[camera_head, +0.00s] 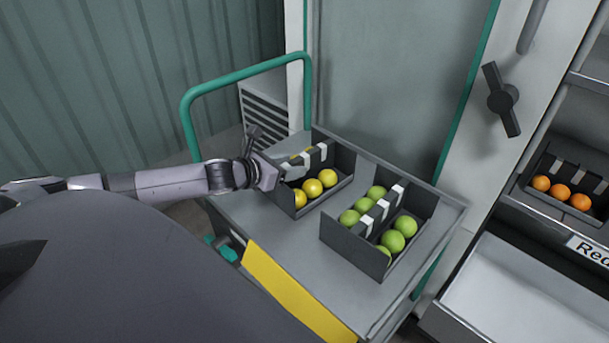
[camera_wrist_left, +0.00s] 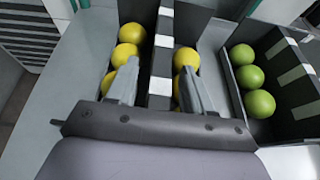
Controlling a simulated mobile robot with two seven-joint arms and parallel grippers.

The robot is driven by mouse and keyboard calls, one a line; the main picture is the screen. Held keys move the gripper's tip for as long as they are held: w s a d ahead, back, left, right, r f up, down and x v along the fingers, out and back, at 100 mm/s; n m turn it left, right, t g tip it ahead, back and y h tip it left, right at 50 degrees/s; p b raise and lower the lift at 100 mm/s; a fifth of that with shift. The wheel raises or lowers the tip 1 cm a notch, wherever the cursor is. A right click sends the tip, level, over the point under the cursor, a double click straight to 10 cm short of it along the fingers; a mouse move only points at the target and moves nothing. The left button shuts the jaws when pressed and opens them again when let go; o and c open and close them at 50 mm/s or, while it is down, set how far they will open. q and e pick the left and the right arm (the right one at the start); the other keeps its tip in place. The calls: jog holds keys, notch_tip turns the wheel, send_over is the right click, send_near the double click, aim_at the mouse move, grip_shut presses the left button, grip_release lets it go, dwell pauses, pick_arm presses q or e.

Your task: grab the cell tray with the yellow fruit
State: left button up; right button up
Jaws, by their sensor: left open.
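The cell tray with the yellow fruit (camera_head: 343,161) is dark grey and sits on the far left part of a grey cart top. Its raised middle divider carries white bands, with round yellow fruit on both sides. My left gripper (camera_head: 283,172) is at the tray's near left end, partly covering it. In the left wrist view the open fingers (camera_wrist_left: 160,88) straddle the divider (camera_wrist_left: 162,62), one on each side, over the yellow fruit (camera_wrist_left: 131,33). A visible gap remains between fingers and divider. My right gripper is out of view.
A similar tray with green fruit (camera_head: 348,249) stands close on the right, also in the left wrist view (camera_wrist_left: 236,98). The cart (camera_head: 285,240) has a green handle (camera_head: 245,72) and yellow front strip (camera_head: 290,292). A tray of orange fruit (camera_head: 539,201) sits on the right-hand shelf.

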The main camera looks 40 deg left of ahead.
pick_arm(q)
jog(key=shift+w, duration=0.15)
grip_shut()
dwell(1.4)
jog(key=shift+r, duration=0.1)
